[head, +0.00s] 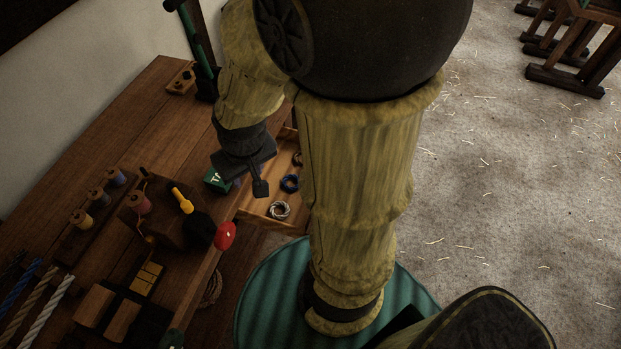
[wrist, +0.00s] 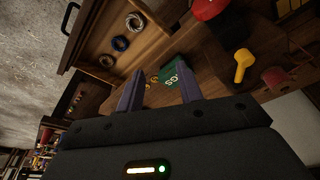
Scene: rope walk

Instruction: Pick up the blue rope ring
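The blue rope ring (head: 290,183) lies in an open wooden drawer (head: 262,218), between a pale rope ring (head: 279,210) and a dark reddish ring (head: 297,158). In the wrist view the blue ring (wrist: 121,43) is ahead of the fingers and to their left, with the pale ring (wrist: 135,21) and the reddish ring (wrist: 106,61) either side. My gripper (head: 243,180) is left of the blue ring in the head view. The wrist view shows its two fingers (wrist: 161,88) apart with nothing held. My arm hides part of the drawer in the head view.
A green box (head: 216,180) is by my gripper on the wooden bench (head: 150,95). The drawer walls surround the rings.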

